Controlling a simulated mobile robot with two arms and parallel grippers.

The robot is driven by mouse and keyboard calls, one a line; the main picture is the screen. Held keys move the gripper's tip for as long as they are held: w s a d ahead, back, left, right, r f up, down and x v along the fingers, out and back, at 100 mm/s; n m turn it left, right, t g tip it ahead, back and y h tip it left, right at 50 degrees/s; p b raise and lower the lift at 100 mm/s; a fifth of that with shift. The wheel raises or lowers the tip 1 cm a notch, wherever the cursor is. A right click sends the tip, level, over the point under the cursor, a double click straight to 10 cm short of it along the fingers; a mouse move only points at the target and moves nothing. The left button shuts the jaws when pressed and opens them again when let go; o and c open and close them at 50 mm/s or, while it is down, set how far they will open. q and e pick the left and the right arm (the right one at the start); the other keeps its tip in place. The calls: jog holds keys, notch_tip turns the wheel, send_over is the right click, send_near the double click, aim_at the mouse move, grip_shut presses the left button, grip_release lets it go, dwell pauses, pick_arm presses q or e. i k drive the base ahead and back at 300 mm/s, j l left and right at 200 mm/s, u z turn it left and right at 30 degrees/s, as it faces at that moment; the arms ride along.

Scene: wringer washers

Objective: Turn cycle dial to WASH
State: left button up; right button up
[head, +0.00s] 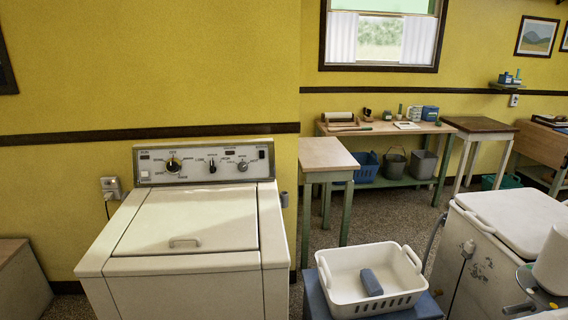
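A white top-loading washer (185,228) stands at the left against the yellow wall, with its lid closed. Its upright control panel (193,174) carries a large round dial (173,164) on the left, with small labels around it. This looks like the cycle dial. The labels are too small to read surely, and I cannot tell which one the dial points to. A dark knob (212,164) and a silver knob (242,165) sit to its right. Neither of my grippers shows in the head view.
A white basket (338,262) with a blue-grey block (371,282) sits on a blue stand right of the washer. A small wooden table (326,153) stands behind it. Another white machine (505,222) is at the right. An outlet (110,184) is left of the panel.

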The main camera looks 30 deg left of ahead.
aim_at(173, 166)
jog(key=u, duration=1.8)
jog(key=i+j+z, duration=0.25)
jog(key=i+j, duration=0.45)
jog(key=i+j+z, duration=0.2)
jog(key=i+j, duration=0.6)
